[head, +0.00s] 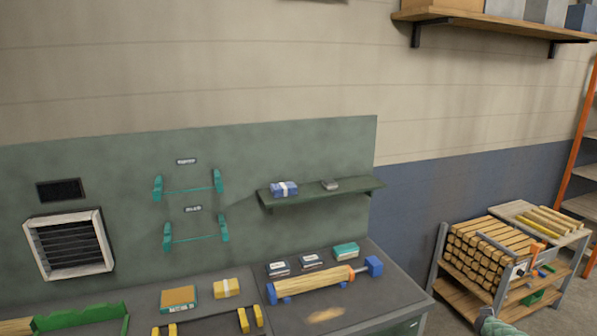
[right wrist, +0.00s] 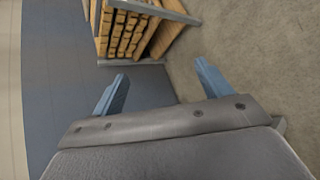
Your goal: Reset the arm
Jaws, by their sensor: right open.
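My right gripper (right wrist: 161,69) shows in the right wrist view with its two blue fingers spread wide and nothing between them. Beyond the fingers are bare floor and the lower part of a rack of wooden blanks (right wrist: 122,32). The same rack shows in the head view (head: 490,250) at the right. My left gripper is in neither view. In the head view a turned wood piece (head: 314,279) lies across blue supports on the grey workbench (head: 375,311).
A green holder (head: 80,317) is at lower left. An orange-posted shelf (head: 577,140) stands far right.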

